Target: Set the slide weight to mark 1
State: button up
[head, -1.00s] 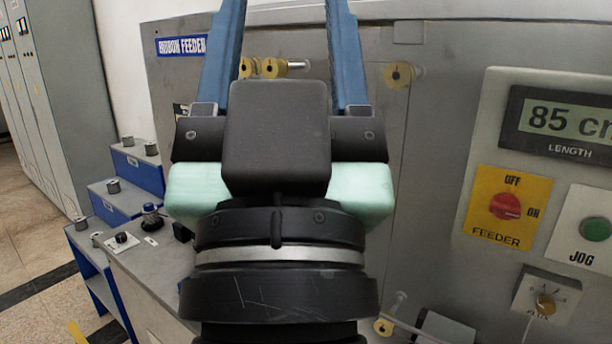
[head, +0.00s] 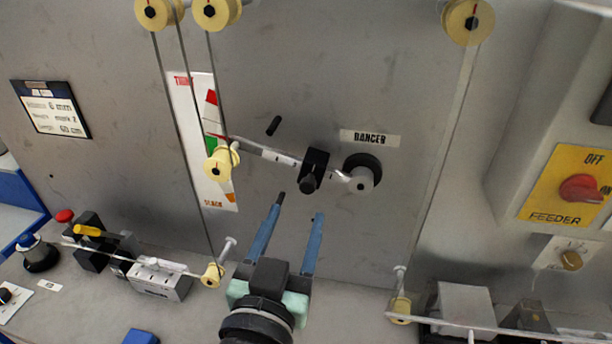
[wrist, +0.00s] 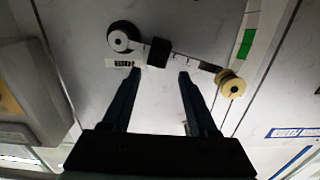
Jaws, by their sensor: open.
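The slide weight (head: 314,170) is a black block with a round knob, clamped on the light dancer arm (head: 265,153). It sits on the pivot half of the arm, close to the black pivot hub (head: 362,173). The arm tilts up toward its yellow roller end. Dark ticks show along the arm, but their numbers are unreadable. My gripper (head: 300,206) is open and empty, its blue fingers pointing at the panel just below the weight. In the wrist view the weight (wrist: 158,53) lies just beyond and between the fingertips (wrist: 160,72), apparently not touching.
A yellow roller (head: 217,165) with cord stands before the tight/slack scale (head: 190,120). A black peg (head: 273,126) juts out above the arm. Lower rollers (head: 213,274) and a strand flank my gripper. The feeder switch (head: 580,188) is at right.

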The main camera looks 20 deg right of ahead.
aim_at(307, 190)
jog(key=p+x, duration=0.2)
jog(key=x, duration=0.6)
jog(key=shift+d, duration=0.2)
grip_shut()
